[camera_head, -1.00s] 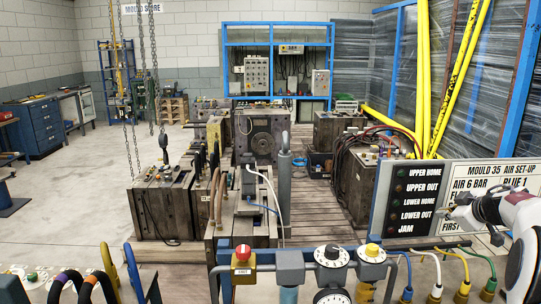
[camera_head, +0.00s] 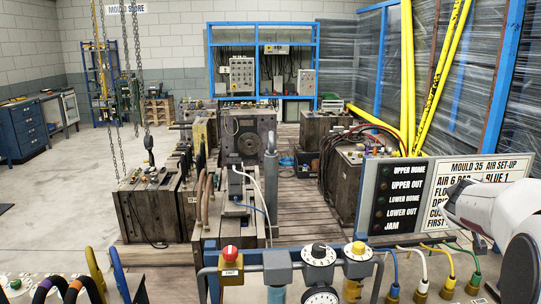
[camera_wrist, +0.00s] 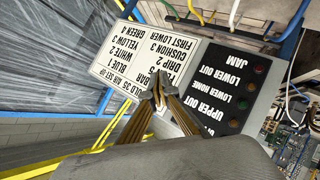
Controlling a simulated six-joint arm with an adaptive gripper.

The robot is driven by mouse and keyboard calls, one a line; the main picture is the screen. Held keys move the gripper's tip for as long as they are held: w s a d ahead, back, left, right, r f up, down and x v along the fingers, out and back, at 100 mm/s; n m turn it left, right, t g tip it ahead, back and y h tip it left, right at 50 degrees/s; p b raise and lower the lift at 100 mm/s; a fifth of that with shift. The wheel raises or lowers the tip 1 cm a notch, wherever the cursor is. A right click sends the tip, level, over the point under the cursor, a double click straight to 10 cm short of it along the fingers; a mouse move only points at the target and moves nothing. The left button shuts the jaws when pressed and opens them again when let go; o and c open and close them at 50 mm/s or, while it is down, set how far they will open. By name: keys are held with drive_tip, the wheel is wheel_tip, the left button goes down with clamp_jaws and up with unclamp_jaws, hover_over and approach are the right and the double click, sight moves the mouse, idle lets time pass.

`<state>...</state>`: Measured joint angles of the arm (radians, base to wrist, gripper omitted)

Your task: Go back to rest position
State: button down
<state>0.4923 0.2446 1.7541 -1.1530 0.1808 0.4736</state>
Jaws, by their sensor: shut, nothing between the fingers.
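My arm's white links (camera_head: 483,207) show at the right edge of the head view, in front of the air set-up board (camera_head: 470,170). No fingers can be made out there. In the wrist view my gripper (camera_wrist: 159,86) is shut and empty, its two tan fingers meeting at dark tips. The fingers overlap the upside-down white lettered card (camera_wrist: 140,60) and the edge of the black lamp panel (camera_wrist: 225,95). I cannot tell the gap between the tips and the board.
Hanging chains (camera_head: 135,60), wooden-sided moulds (camera_head: 155,200) and a blue rack (camera_head: 262,60) stand farther off. Open floor (camera_head: 60,190) lies at left.

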drive_tip(key=s+a+f+g+y, duration=0.2)
drive_tip(key=s+a+f+y, duration=0.2)
drive_tip(key=s+a, duration=1.4)
drive_tip(key=s+a+f+m+g+y, duration=0.1)
drive_tip(key=s+a+f+g+y, duration=0.1)
drive_tip(key=s+a, duration=1.6)
drive_tip(key=shift+f+y, duration=0.9)
drive_tip(key=shift+f, duration=0.35)
drive_tip(key=c, duration=2.8)
unclamp_jaws()
drive_tip(key=shift+a, duration=0.1)
